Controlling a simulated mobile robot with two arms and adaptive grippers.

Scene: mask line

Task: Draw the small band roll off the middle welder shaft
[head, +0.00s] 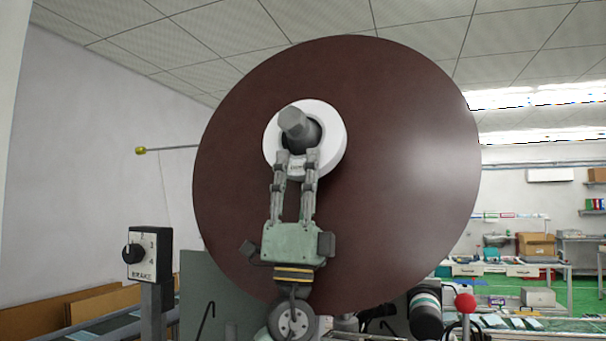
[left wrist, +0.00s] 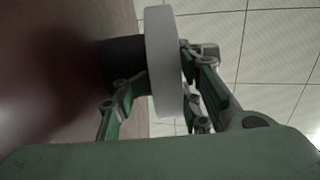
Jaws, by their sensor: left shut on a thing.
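The small white band roll (head: 333,132) is a ring around the grey shaft (head: 294,122), in front of a large brown disc (head: 400,150). The shaft's end sticks out through the roll's hole. My left gripper (head: 297,160) reaches up from below and is shut on the roll's lower part. In the left wrist view the roll (left wrist: 163,60) is edge-on between the fingers, one on its disc side and one on its outer side. There a dark hub (left wrist: 122,62) fills the gap between roll and disc (left wrist: 50,70). My right gripper is in neither view.
A switch box (head: 149,253) on a post stands at the lower left. A red-knobbed lever (head: 465,303) and a dark cylinder (head: 426,312) are at the lower right. Benches with boxes (head: 536,245) stand far behind on the right. The space above and around the disc looks clear.

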